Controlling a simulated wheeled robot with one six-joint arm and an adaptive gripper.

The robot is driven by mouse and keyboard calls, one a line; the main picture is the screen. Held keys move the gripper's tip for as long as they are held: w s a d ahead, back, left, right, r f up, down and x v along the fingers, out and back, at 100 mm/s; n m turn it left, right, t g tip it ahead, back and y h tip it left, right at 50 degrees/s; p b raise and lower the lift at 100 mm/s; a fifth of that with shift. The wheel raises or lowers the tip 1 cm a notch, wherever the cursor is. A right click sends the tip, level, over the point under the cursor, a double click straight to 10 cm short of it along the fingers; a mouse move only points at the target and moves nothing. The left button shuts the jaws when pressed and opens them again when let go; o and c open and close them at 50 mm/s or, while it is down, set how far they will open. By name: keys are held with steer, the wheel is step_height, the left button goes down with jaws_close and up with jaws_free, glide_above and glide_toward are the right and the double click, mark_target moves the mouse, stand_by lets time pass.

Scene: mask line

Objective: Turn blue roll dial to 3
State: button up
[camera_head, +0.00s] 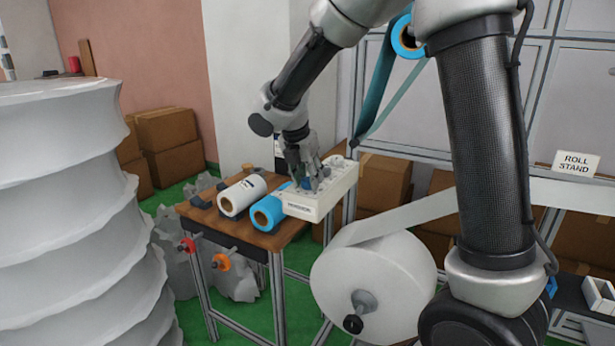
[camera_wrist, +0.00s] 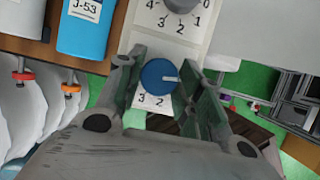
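The blue dial (camera_wrist: 158,75) is round, with a white pointer line directed to the right in the wrist view. The digits 3 and 2 are printed below it; any number at its right is hidden by a finger. It sits on a white control box (camera_head: 312,207), which also shows in the wrist view (camera_wrist: 137,36). My gripper (camera_wrist: 165,88) is open, with one finger on each side of the blue dial. I cannot tell whether the fingers touch it. In the head view my gripper (camera_head: 308,178) points down over the box and largely hides the dial.
A grey dial (camera_wrist: 181,4) with printed numbers sits beside the blue one. A white roll (camera_head: 240,195) and a blue roll (camera_head: 267,210) lie on the wooden table (camera_head: 215,222) left of the box. A large white roll (camera_head: 372,282) stands in front.

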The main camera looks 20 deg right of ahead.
steer(key=shift+m, duration=0.3)
steer(key=shift+c, duration=0.2)
steer(key=m+g, duration=0.1)
steer(key=m, duration=0.1)
steer(key=m+g+h, duration=0.1)
steer(key=m, duration=0.2)
steer(key=shift+w+a+m, duration=0.1)
steer(key=shift+w+m, duration=0.1)
steer(key=shift+m, duration=0.1)
steer(key=m+g, duration=0.2)
steer(key=m, duration=0.3)
steer(key=shift+w+m, duration=0.1)
steer(key=shift+m, duration=0.2)
steer(key=m+g, duration=0.1)
steer(key=m, duration=0.2)
steer(key=m+g+y, duration=0.1)
steer(key=m, duration=0.2)
steer(key=shift+w, duration=0.15)
steer(key=m+y, duration=0.1)
steer(key=m, duration=0.2)
steer(key=m+g+y, duration=0.1)
steer(key=m, duration=0.1)
steer(key=shift+d+m, duration=0.2)
steer(key=shift+m, duration=0.2)
steer(key=o, duration=1)
